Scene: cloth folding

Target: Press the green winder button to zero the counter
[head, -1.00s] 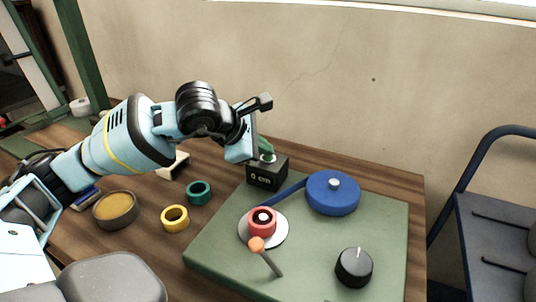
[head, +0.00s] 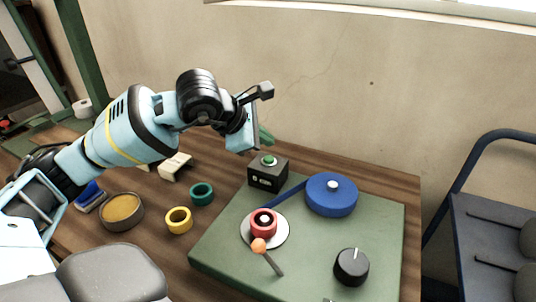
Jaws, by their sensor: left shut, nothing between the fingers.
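The winder's counter is a dark box (head: 268,175) at the back left of the green board, with small white characters on its front that seem to read 0 cm. The green button (head: 268,159) is on top of the box and is in clear view. My left gripper (head: 266,137) is shut and empty, with its green fingertips above and just behind the button, apart from it. My right gripper is not clearly seen; only a tiny grey piece shows at the bottom edge.
On the green board (head: 222,240) are a blue tape roll (head: 331,194), a red spool (head: 264,222) on a white disc, an orange-knobbed crank (head: 259,246) and a black knob (head: 352,267). Yellow (head: 178,220) and teal rings (head: 201,194) and a round tan dish (head: 121,211) lie left. A cart stands right.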

